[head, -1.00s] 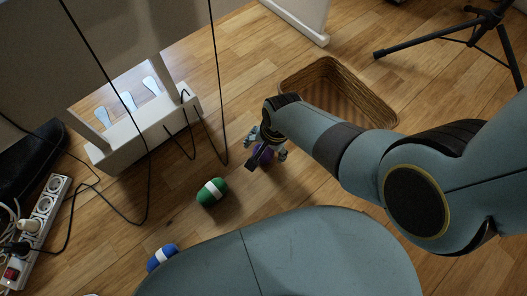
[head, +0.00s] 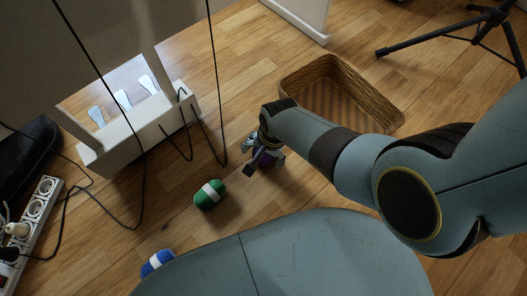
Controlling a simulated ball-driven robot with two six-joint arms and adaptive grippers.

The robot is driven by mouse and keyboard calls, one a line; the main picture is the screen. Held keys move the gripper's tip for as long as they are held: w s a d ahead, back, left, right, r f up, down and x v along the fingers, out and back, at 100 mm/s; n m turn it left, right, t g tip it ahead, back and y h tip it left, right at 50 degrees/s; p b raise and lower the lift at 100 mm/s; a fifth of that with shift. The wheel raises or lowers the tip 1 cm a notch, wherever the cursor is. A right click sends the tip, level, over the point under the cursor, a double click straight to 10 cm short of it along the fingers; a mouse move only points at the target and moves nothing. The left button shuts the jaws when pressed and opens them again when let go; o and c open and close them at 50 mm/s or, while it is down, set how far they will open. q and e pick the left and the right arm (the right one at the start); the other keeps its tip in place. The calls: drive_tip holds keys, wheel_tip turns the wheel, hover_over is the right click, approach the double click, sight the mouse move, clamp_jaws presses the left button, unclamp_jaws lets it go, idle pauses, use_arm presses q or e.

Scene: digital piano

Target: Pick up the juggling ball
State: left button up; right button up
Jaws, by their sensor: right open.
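A purple juggling ball (head: 265,160) is on the wooden floor, mostly hidden by my right gripper. My right gripper (head: 261,164) is open, pointing down over the purple ball with its fingers around or beside it; I cannot tell whether they touch it. A green ball with a white band (head: 210,195) lies on the floor to the lower left of the gripper. A blue ball with a white band (head: 157,263) lies further to the lower left, partly hidden by my body. My left gripper is out of view.
An empty wicker basket (head: 390,103) stands right of the gripper, behind my right arm. The white piano pedal unit (head: 140,130) stands at left with dark cables hanging near it. A power strip (head: 38,205) lies far left, and a tripod stand (head: 455,35) is top right.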

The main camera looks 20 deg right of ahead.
drive_tip(key=c, duration=1.3)
